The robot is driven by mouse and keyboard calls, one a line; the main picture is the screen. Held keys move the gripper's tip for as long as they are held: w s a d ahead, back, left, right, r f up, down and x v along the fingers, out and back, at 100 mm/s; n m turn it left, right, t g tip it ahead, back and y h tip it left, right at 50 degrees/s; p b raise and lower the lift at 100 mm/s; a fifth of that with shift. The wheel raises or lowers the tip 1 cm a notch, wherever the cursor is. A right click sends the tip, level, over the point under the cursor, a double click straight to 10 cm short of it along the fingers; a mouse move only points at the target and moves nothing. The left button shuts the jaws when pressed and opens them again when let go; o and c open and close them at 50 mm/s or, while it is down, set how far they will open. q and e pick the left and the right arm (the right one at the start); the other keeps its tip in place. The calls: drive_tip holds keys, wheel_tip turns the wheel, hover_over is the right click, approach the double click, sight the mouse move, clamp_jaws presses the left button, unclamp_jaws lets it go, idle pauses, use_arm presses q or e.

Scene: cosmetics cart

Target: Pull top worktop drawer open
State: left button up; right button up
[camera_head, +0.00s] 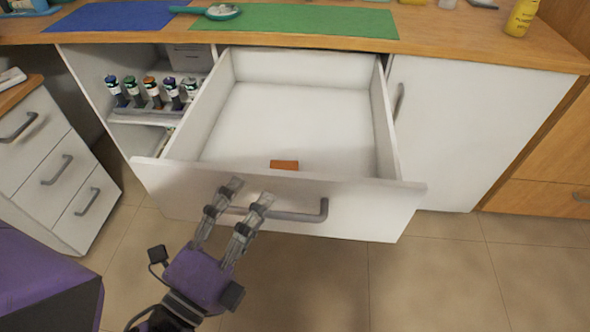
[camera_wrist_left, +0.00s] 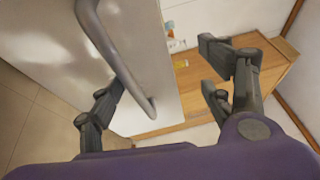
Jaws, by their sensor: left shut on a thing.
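The white top worktop drawer (camera_head: 380,203) is pulled well out from under the worktop, and its inside shows. An orange-brown block (camera_head: 284,165) lies in it near the front panel. The grey bar handle (camera_head: 300,216) runs along the drawer front; it also shows in the left wrist view (camera_wrist_left: 122,58). The fingers hide the handle's left end in the head view. My right gripper is not in view.
The wooden worktop (camera_head: 440,40) carries a blue mat (camera_head: 120,16), a green mat (camera_head: 300,20) and a yellow bottle (camera_head: 521,17). Several small bottles (camera_head: 152,92) stand on an open shelf left of the drawer. A white drawer unit (camera_head: 50,165) stands left. Floor in front is clear.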

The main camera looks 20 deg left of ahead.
use_arm(q)
drive_tip(key=shift+s+d+r, duration=0.1)
drive_tip(key=shift+s+r, duration=0.35)
drive_tip(key=shift+r, duration=0.25)
drive_tip(key=shift+c, duration=0.2)
drive_tip(key=shift+s+r+t, duration=0.1)
drive_tip(key=shift+s+t, duration=0.2)
drive_tip(key=shift+s, duration=0.8)
drive_tip(key=c, duration=0.5)
drive_tip(key=shift+s+f, duration=0.1)
drive_tip(key=shift+f, duration=0.1)
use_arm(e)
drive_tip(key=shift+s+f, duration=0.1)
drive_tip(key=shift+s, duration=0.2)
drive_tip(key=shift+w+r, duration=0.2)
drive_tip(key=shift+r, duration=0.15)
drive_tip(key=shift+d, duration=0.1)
